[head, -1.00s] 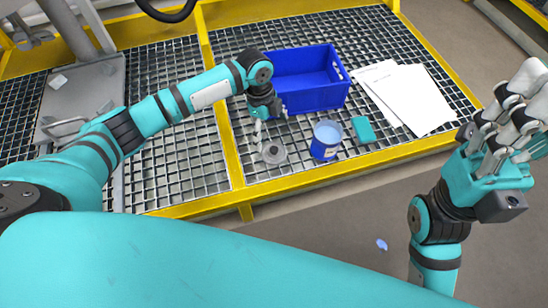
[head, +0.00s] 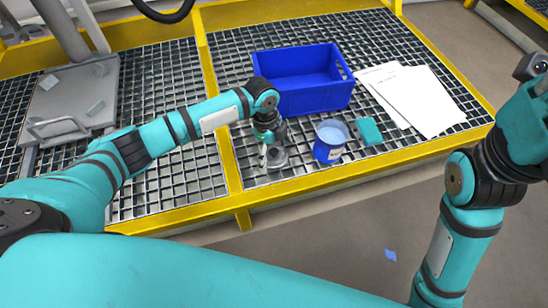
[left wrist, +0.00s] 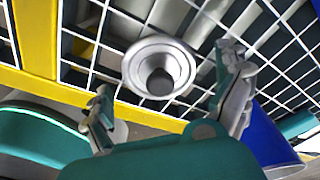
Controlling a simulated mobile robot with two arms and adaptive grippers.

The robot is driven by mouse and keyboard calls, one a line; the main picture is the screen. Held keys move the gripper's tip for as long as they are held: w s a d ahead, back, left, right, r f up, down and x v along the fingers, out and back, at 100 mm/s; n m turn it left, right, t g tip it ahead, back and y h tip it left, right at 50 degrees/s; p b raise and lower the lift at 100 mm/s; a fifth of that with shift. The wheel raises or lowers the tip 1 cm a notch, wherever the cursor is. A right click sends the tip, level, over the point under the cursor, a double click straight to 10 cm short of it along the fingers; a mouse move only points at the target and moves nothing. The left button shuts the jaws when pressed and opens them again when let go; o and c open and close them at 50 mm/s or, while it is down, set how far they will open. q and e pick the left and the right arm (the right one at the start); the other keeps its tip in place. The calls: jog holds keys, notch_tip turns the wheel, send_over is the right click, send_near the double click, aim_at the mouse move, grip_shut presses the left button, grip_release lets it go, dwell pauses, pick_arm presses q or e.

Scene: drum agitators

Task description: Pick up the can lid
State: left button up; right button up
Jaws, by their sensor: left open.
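The can lid (head: 280,158) is a round grey metal disc on the grating near the front yellow rail, partly hidden by my left gripper (head: 268,158). In the left wrist view the lid (left wrist: 140,62) shows whole, with a dark knob in its middle. My left gripper (left wrist: 168,76) is open, its fingers spread to either side of the lid in that view, and nothing is held. Whether the fingers touch the lid cannot be told. The blue can (head: 328,150) stands just right of the lid. My right arm is at the right edge, its fingers outside the picture.
A blue crate (head: 301,100) stands behind the can. A teal block (head: 369,131) and white papers (head: 425,98) lie to the right. A yellow bar (head: 226,150) runs left of the lid. The left grating is mostly clear. A small blue piece (head: 390,255) lies on the floor.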

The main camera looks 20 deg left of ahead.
pick_arm(q)
jog(key=c, duration=1)
jog(key=shift+c, duration=0.2)
jog(key=shift+r, duration=0.2)
